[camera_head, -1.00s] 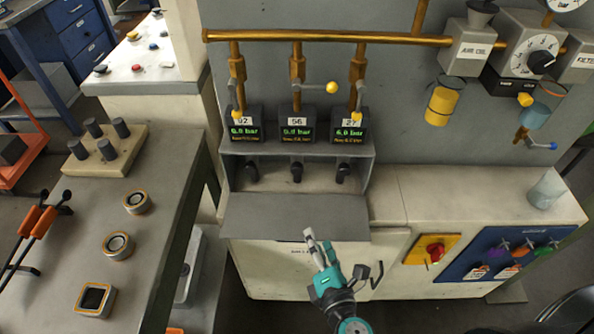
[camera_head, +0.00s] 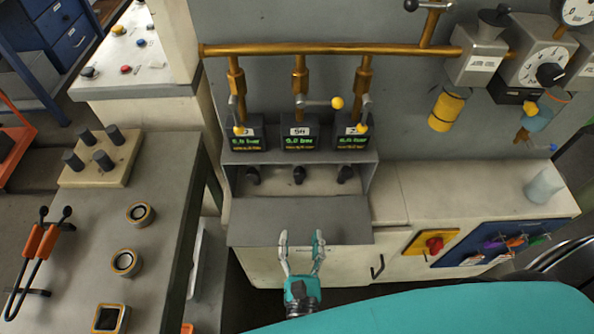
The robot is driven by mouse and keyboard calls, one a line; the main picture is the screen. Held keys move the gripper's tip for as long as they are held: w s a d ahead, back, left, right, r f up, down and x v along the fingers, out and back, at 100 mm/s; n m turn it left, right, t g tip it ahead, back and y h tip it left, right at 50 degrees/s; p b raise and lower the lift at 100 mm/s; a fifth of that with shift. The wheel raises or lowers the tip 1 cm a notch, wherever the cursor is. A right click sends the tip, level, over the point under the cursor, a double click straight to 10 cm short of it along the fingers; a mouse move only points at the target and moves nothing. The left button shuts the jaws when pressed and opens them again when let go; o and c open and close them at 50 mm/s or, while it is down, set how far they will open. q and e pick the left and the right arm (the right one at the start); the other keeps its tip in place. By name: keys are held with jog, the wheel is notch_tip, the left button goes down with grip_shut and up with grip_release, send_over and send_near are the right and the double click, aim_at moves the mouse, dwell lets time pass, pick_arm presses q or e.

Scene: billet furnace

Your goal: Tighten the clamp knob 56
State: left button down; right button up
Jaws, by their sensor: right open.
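Three black clamp knobs sit in a grey recess under the gauges. The middle knob (camera_head: 298,174) is below the middle gauge (camera_head: 299,137), whose label read 56 in the earlier frame. The left knob (camera_head: 253,175) and right knob (camera_head: 345,174) flank it. My right gripper (camera_head: 301,238) is open and empty, its two fingers pointing up the picture. It shows in front of the grey open flap (camera_head: 255,220), below and apart from the middle knob. My left gripper is not in view.
A brass pipe (camera_head: 400,49) with yellow-tipped levers runs above the gauges; the middle lever (camera_head: 320,103) is horizontal, the outer ones hang down. A bench (camera_head: 165,240) with rings stands left. A red knob (camera_head: 434,245) on a yellow plate is right. My teal arm link covers the lower right.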

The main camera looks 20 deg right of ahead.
jog(key=p, duration=0.1)
send_near(300, 177)
jog(key=p+x, duration=0.1)
jog(key=x, duration=0.8)
jog(key=shift+w+f+p, duration=0.1)
jog(key=shift+p, duration=0.3)
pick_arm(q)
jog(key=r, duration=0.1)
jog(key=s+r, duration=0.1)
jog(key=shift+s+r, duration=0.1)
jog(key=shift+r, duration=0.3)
pick_arm(e)
jog(key=c, duration=1.1)
jog(key=shift+f+m+b, duration=0.25)
jog(key=shift+m+b, duration=0.35)
jog(key=shift+b, duration=0.2)
grip_shut()
jog(key=shift+r+m, duration=0.15)
jog(key=shift+m, duration=0.15)
jog(key=shift+r, duration=0.1)
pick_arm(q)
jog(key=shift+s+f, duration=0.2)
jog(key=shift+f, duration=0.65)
pick_arm(e)
jog(key=o, duration=1.1)
grip_release()
